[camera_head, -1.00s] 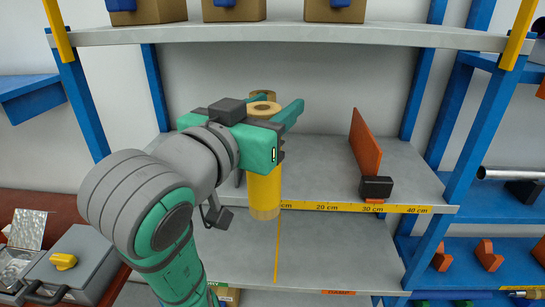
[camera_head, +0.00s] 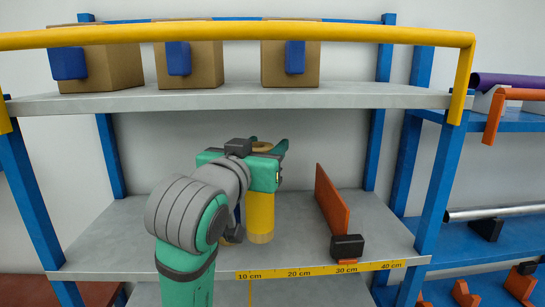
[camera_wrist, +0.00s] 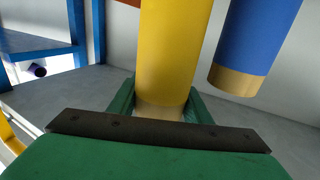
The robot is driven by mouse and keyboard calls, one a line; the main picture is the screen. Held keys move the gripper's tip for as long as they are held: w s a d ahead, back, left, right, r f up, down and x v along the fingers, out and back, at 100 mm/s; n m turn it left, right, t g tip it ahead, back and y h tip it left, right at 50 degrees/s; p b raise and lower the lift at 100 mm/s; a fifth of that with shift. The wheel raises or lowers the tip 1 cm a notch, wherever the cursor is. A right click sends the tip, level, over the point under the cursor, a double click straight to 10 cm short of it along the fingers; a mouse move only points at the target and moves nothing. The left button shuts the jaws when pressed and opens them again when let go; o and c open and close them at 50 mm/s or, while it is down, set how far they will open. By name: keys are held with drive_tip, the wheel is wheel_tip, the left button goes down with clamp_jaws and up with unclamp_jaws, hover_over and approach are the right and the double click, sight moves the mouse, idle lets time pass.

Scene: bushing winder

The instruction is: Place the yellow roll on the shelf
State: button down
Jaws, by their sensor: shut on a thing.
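The yellow roll (camera_head: 260,215) has a tan lower end and stands upright in my gripper (camera_head: 266,165). My gripper is shut on it, and the wrist view shows the yellow roll (camera_wrist: 172,55) between green fingers. The roll is over the middle shelf (camera_head: 140,225) in the head view; whether its bottom touches the shelf cannot be told. A blue roll (camera_wrist: 253,40) with a tan end is beside and behind the yellow one in the wrist view. In the head view it is mostly hidden behind my arm.
An orange divider (camera_head: 332,200) with a black block (camera_head: 347,247) stands to the right. A yellow ruler strip (camera_head: 300,272) runs along the front edge. The upper shelf (camera_head: 230,98) with cardboard boxes is overhead. Shelf surface right of the roll is clear.

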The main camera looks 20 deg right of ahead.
drive_tip(key=shift+w+d+f, duration=0.75)
drive_tip(key=shift+w+f, duration=0.1)
drive_tip(key=shift+w, duration=0.05)
drive_tip(key=shift+w+d+f, duration=0.7)
drive_tip(key=shift+w+f, duration=0.15)
drive_tip(key=shift+w, duration=0.05)
drive_tip(key=shift+f, duration=0.15)
drive_tip(key=c, duration=1.2)
unclamp_jaws()
hover_over(259, 207)
drive_tip(key=a, duration=0.1)
drive_tip(key=shift+s+a, duration=0.1)
drive_tip(key=shift+a, duration=0.1)
